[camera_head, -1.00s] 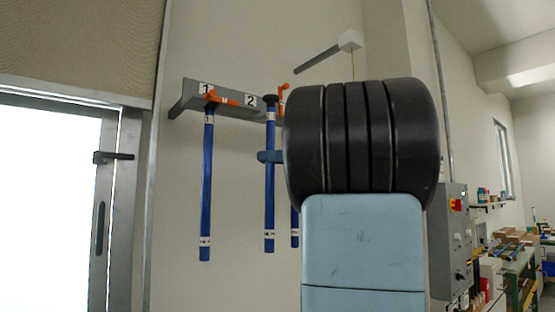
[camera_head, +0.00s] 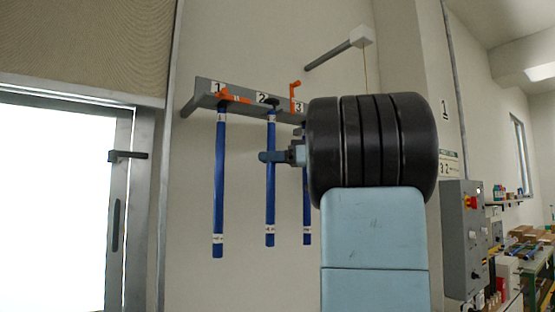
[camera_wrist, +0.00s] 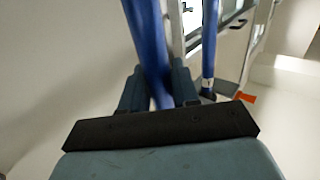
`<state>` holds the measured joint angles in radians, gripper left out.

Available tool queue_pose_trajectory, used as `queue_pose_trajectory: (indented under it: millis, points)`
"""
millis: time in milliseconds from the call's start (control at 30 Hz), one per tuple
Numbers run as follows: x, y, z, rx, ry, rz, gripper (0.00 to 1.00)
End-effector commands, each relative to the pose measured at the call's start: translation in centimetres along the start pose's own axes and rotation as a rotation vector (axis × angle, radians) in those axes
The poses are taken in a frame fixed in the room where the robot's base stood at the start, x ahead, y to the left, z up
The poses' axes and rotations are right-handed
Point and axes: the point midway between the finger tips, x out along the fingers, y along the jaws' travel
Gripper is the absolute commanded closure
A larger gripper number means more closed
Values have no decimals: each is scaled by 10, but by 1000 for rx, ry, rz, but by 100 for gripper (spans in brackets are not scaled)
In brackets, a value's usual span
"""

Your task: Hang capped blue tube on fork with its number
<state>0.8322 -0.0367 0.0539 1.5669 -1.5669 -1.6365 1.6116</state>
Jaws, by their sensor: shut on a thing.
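My gripper (camera_head: 272,157) is shut on the upper half of a blue tube (camera_head: 270,195) with a black cap (camera_head: 272,102). This tube is upright, its cap at rack height beside number plate 2 (camera_head: 262,98); I cannot tell whether it touches the fork. The white band near its bottom is too small to read. In the wrist view the held tube (camera_wrist: 148,35) runs between both fingers (camera_wrist: 157,66). The grey rack (camera_head: 205,98) on the wall carries plates 1, 2 and 3 (camera_head: 299,107).
A blue tube (camera_head: 220,180) hangs at plate 1 under an orange latch (camera_head: 235,98). Another blue tube (camera_head: 307,200) is at the right, partly hidden by my arm. A second orange latch (camera_head: 294,92) stands upright between plates 2 and 3. A grey rod (camera_head: 328,56) juts out above.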

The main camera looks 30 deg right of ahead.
Motion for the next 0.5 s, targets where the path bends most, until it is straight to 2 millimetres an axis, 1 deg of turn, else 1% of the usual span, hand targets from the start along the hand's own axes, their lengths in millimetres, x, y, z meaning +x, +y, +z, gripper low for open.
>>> queue_pose_trajectory:
  millis: [433, 500]
  points:
    - [17, 19, 0, 1, 0, 1, 100]
    - [16, 18, 4, 1, 0, 1, 100]
